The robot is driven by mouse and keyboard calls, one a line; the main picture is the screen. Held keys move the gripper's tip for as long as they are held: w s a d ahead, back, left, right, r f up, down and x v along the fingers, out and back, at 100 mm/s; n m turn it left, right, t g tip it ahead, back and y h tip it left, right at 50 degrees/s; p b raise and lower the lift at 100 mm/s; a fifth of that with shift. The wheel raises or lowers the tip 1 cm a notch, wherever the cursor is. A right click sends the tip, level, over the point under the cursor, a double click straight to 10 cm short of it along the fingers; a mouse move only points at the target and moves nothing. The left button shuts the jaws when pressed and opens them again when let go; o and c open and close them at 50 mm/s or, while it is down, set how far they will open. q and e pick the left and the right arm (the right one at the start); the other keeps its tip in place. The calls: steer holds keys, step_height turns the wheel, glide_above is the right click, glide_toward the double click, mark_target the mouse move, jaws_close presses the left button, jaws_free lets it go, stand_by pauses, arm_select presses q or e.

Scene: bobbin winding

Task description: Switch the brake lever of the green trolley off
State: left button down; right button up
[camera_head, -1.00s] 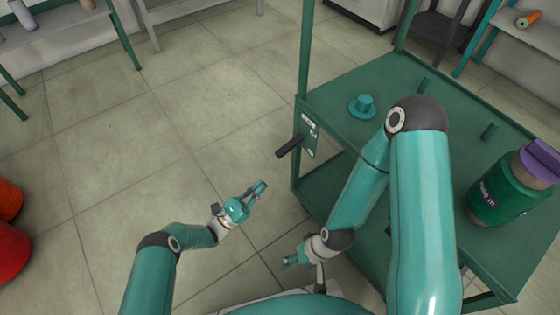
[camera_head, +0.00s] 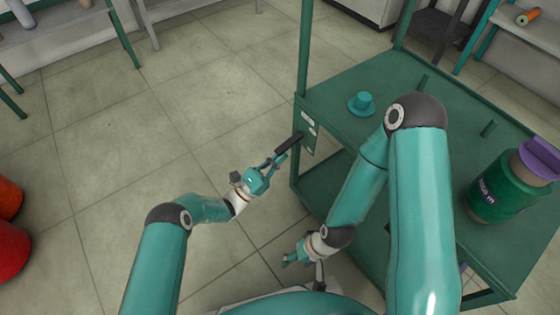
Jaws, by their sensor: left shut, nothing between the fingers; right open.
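The green trolley (camera_head: 345,103) stands at the right. Its brake lever (camera_head: 289,143) has a black handle that sticks out to the left from a plate (camera_head: 309,130) with pale labels on the trolley's near left corner. My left gripper (camera_head: 279,159) is shut with nothing in it. Its fingertips are at the lower side of the lever handle in the picture; I cannot tell whether they touch it. My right gripper (camera_head: 286,262) is open and low, in front of the trolley, away from the lever.
On the trolley's top are a teal flanged bobbin piece (camera_head: 362,104) and a large green spool (camera_head: 497,197) with a purple cap (camera_head: 541,160). Red rounded objects (camera_head: 10,250) stand at the far left. The floor left of the trolley is clear.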

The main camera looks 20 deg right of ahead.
arm_select(q)
steer(key=shift+a+r, duration=0.1)
steer(key=shift+r, duration=0.15)
